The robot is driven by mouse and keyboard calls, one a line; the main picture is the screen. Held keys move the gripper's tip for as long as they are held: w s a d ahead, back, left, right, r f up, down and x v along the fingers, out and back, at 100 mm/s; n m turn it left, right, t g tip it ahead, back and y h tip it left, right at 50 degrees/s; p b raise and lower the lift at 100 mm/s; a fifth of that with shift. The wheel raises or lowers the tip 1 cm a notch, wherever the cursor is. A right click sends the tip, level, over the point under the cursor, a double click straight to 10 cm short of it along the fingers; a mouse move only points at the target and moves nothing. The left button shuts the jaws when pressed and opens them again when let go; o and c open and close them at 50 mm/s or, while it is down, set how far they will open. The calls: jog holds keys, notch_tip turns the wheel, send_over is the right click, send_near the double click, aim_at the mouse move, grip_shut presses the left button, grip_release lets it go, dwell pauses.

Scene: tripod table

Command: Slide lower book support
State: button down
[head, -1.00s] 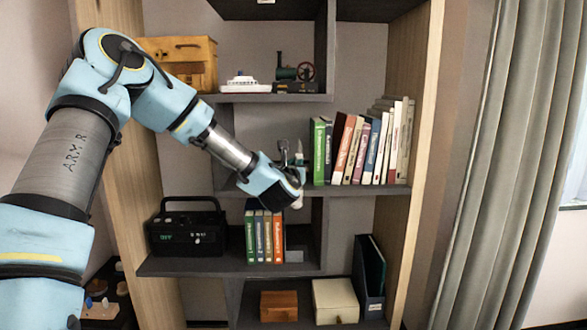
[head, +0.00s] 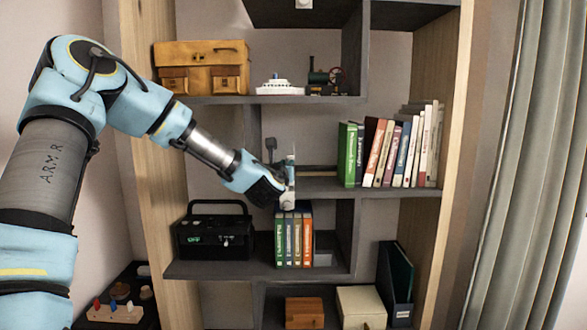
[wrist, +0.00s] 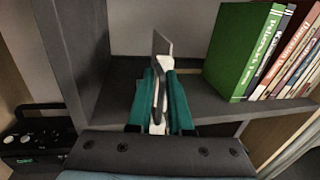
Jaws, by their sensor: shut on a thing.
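On the middle shelf (head: 320,187) a thin grey upright plate, a book support (head: 291,163), stands near the shelf's left part, apart from the row of books. My gripper (head: 285,182) is shut on it, and in the wrist view the teal fingers (wrist: 158,88) press on both sides of the plate (wrist: 161,45). Its foot is mostly hidden by the fingers. The green book (head: 347,154) at the row's left end stands to the right of the plate with a gap between. A dark grey support (head: 323,250) stands right of several books (head: 294,237) on the lower shelf.
A vertical divider (wrist: 70,50) stands close to the left of my gripper. A black radio (head: 214,238) sits on the lower shelf. A toy ship (head: 279,88) and engine (head: 325,80) are on the shelf above. Bare shelf lies between plate and green book.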

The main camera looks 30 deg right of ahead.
jog(key=c, duration=0.9)
grip_release()
jog(key=shift+c, duration=0.2)
jog(key=b+v, duration=0.2)
jog(key=v, duration=0.9)
jog(key=s+a+f+m+g+y+p, duration=0.15)
jog(key=a+f+m+g+y, duration=0.45)
jog(key=a+f+m, duration=0.9)
jog(key=s+a+m+g+y, duration=0.2)
jog(key=s+a+m, duration=0.4)
jog(key=a, duration=0.4)
jog(key=s+a+m+g+y+p, duration=0.1)
jog(key=s+a+m+g+y, duration=0.1)
jog(key=s+a+m+g, duration=0.3)
jog(key=s+a+f+m, duration=0.1)
jog(key=s+a+m, duration=0.1)
jog(key=a+m, duration=0.2)
jog(key=shift+a, duration=0.85)
